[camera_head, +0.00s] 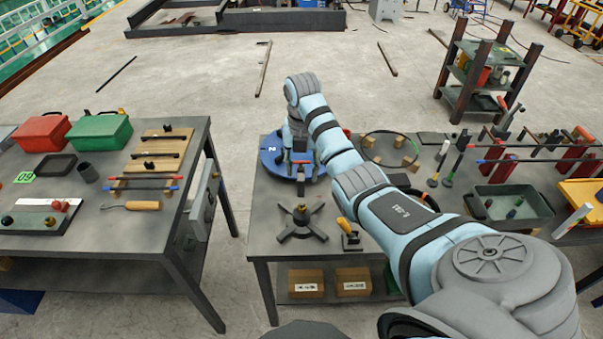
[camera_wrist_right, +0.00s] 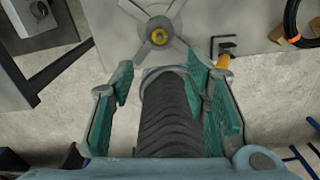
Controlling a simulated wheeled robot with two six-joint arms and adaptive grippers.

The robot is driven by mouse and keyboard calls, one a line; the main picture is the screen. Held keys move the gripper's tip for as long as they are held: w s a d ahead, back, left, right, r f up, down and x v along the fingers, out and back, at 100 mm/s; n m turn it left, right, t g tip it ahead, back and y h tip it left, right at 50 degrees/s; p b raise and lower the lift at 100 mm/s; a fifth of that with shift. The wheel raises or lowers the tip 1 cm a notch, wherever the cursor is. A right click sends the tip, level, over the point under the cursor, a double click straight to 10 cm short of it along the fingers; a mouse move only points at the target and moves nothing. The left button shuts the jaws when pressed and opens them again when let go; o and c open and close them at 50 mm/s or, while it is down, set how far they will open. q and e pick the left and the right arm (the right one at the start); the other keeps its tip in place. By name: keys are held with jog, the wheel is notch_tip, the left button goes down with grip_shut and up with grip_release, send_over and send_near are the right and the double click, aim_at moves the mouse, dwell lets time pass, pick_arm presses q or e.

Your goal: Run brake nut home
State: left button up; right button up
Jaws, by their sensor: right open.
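A dark four-armed stand (camera_head: 302,216) sits near the front of the middle table. Its hub shows a small yellow centre in the wrist view (camera_wrist_right: 159,35). I cannot tell whether that centre is the brake nut. My left gripper is not in view.
A yellow-handled tool (camera_head: 348,232) stands right of the stand. A wire ring (camera_head: 391,133) lies behind it. The right side holds a grey-green bin (camera_head: 510,222) and several tools. Boxes (camera_head: 306,282) sit on the shelf below. The left table (camera_head: 100,229) stands across a floor gap.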

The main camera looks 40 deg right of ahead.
jog(key=b, duration=0.5)
send_over(302, 206)
notch_tip(302, 206, down, 7)
jog(key=shift+f, duration=0.1)
notch_tip(302, 206, down, 7)
jog(key=shift+f, duration=0.1)
jog(key=shift+c, duration=0.5)
grip_shut()
